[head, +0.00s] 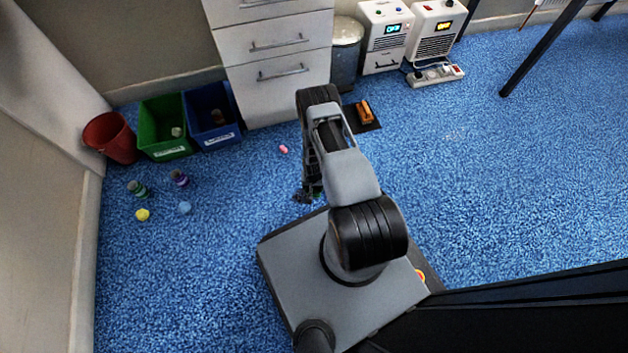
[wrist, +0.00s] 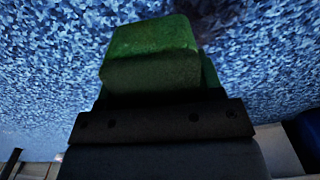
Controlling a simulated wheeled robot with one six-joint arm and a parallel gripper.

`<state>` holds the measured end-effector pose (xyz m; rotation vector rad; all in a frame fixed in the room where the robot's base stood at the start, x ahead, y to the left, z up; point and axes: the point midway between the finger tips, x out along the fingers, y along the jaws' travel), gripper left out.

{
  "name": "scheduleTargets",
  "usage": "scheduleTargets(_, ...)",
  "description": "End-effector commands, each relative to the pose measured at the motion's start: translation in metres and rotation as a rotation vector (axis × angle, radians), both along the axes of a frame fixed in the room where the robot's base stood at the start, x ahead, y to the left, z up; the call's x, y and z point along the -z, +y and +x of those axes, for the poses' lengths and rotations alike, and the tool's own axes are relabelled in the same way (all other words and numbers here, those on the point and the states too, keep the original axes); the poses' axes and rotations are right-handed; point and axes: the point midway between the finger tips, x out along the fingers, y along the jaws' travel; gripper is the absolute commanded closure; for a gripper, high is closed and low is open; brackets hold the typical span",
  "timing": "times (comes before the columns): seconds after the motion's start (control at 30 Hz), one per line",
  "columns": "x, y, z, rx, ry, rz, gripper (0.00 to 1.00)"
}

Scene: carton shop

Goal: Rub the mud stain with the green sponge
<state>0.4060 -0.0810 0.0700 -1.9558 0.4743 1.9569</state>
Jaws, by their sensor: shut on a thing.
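The green sponge (wrist: 150,55) fills the top middle of the wrist view, held in my gripper (wrist: 155,100). In the head view, my gripper (head: 308,195) is low over the blue carpet, just beyond my base and partly hidden by my arm. Only a sliver of green shows beside it there. I cannot tell whether the sponge touches the floor. I cannot make out a brown mud stain in either view; my arm and base hide part of the carpet. A faint pale mark (head: 455,133) shows on the carpet to the right.
A red bin (head: 111,137), a green bin (head: 166,128) and a blue bin (head: 212,116) stand at the back left, beside white drawers (head: 276,70). Several small items lie before them. An orange object (head: 365,111) sits on a dark mat. The right carpet is mostly clear.

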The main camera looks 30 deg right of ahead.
Motion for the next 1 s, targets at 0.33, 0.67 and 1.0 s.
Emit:
scheduleTargets(0.33, -0.032, 0.0, 0.0, 0.001, -0.001, 0.0, 0.62)
scheduleTargets(0.67, -0.033, -0.001, 0.0, 0.002, 0.0, 0.0, 0.62)
scheduleTargets(1.0, -0.105, 0.007, 0.045, -0.086, -0.013, -0.003, 0.62)
